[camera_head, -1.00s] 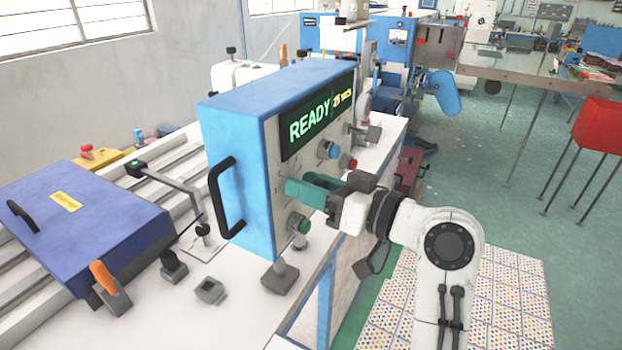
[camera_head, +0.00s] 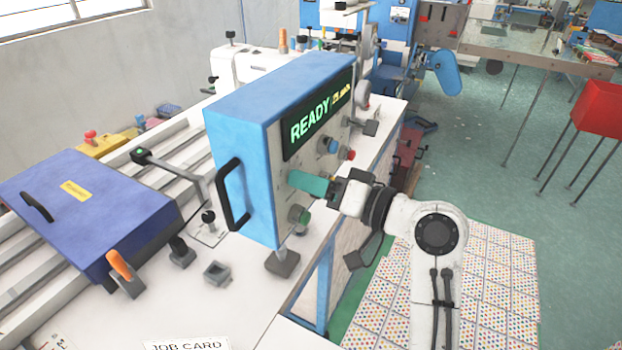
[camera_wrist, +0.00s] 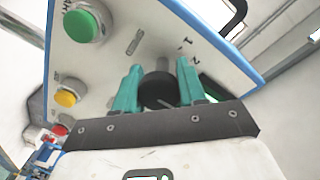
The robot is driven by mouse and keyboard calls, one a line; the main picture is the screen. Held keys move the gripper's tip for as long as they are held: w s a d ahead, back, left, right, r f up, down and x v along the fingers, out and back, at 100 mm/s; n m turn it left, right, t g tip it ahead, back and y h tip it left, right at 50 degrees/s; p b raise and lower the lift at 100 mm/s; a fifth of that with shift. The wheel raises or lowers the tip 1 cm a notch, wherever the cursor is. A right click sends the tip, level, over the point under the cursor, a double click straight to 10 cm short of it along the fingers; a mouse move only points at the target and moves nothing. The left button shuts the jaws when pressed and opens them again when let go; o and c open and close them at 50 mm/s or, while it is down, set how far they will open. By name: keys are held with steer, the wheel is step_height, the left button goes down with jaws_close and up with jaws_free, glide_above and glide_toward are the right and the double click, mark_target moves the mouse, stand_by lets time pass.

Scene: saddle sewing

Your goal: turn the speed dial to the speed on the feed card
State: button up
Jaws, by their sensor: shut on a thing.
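The speed dial appears to be the dark round knob (camera_wrist: 158,90) on the panel in the wrist view. My gripper (camera_wrist: 160,84) has its teal fingers shut on it, one on each side. In the head view my gripper (camera_head: 291,180) reaches the panel face from the right and hides the dial. The control box (camera_head: 240,120) is blue, with a display (camera_head: 320,112) showing green READY and small blurred yellow text. A white card headed JOB CARD (camera_head: 186,346) is cut off at the bottom edge. No feed speed is legible.
A green button (camera_head: 299,214) sits below my fingers; blue (camera_head: 330,146) and red (camera_head: 350,155) buttons sit above. A black handle (camera_head: 232,194) is on the box's left side. A purple-blue cover (camera_head: 90,215) lies on the machine bed at left.

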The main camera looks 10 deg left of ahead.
steer(key=shift+w+d, duration=0.1)
steer(key=o, duration=1)
steer(key=b+v, duration=0.2)
steer(key=v, duration=0.8)
steer(key=shift+d, duration=0.35)
steer(key=s+d+f+m+h, duration=0.1)
steer(key=s+d+f+h, duration=0.25)
steer(key=f, duration=0.45)
steer(key=s+d+f+m+g+h, duration=0.1)
steer(key=s+d+f+h, duration=0.3)
steer(key=f, duration=0.5)
steer(key=s+d+f+m+h, duration=0.1)
steer(key=s+d+f+h, duration=0.1)
steer(key=s+d+f, duration=0.45)
steer(key=s+d+f+g+h, duration=0.1)
steer(key=s+d+f+h, duration=0.1)
steer(key=s, duration=0.3)
steer(key=s+d+f+m+g+h, duration=0.1)
steer(key=s+d+f+g+h, duration=0.1)
steer(key=s+d+f, duration=0.2)
steer(key=s+d+f+g+h, duration=0.2)
steer(key=s+d+f, duration=0.1)
steer(key=s, duration=0.5)
steer(key=shift+s+d+f+m+h, duration=0.1)
steer(key=shift+f+m+h, duration=0.05)
steer(key=shift+f, duration=0.3)
steer(key=shift+s+d+f+m+h, duration=0.1)
steer(key=shift+d+f+m, duration=0.05)
steer(key=shift+f, duration=0.25)
